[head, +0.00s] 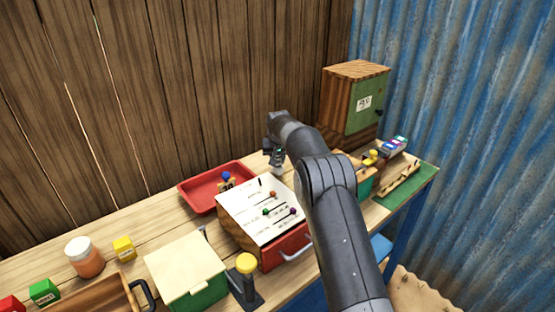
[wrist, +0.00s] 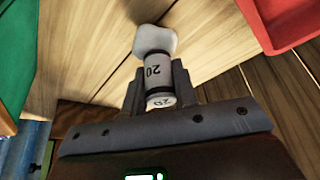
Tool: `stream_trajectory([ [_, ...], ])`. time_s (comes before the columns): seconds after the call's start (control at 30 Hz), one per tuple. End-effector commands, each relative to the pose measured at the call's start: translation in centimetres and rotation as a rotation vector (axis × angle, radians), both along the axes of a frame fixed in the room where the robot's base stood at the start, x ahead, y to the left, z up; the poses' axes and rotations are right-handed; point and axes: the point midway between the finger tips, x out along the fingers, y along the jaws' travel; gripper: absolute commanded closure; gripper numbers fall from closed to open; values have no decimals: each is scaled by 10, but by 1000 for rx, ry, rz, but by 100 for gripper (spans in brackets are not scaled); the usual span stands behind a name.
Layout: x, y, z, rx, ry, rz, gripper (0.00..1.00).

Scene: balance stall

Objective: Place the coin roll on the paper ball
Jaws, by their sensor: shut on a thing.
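My gripper (wrist: 158,88) is shut on the coin roll (wrist: 157,75), a pale cylinder with dark bands and the number 20. The roll lies between the two fingers, one end facing the wrist camera. The paper ball (wrist: 155,40), a white lump on the wooden table, shows just beyond the far end of the roll in the wrist view. The roll overlaps its near edge there; I cannot tell whether they touch. In the head view my gripper (head: 277,160) points down over the back of the table, behind the slanted board; the paper ball is not clear there.
A red tray (head: 188,198) stands left of my gripper, also at upper right in the wrist view (wrist: 285,22). The slanted slider board (head: 240,203) is in front. A wooden cabinet (head: 345,90) with a green door stands at back right. A lever with a yellow knob (head: 246,263) rises in front.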

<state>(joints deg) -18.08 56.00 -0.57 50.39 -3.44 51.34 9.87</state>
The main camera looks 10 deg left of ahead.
Motion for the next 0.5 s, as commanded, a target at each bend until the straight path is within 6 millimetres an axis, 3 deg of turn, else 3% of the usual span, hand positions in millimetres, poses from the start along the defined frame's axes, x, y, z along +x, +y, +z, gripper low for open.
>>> stream_trajectory([
  [0.07,0,0,-2,0,0,0,100],
  [0.1,0,0,-3,0,1,0,72],
  [0.33,0,0,-2,0,0,0,53],
  [0.5,0,0,-2,0,0,0,52],
])
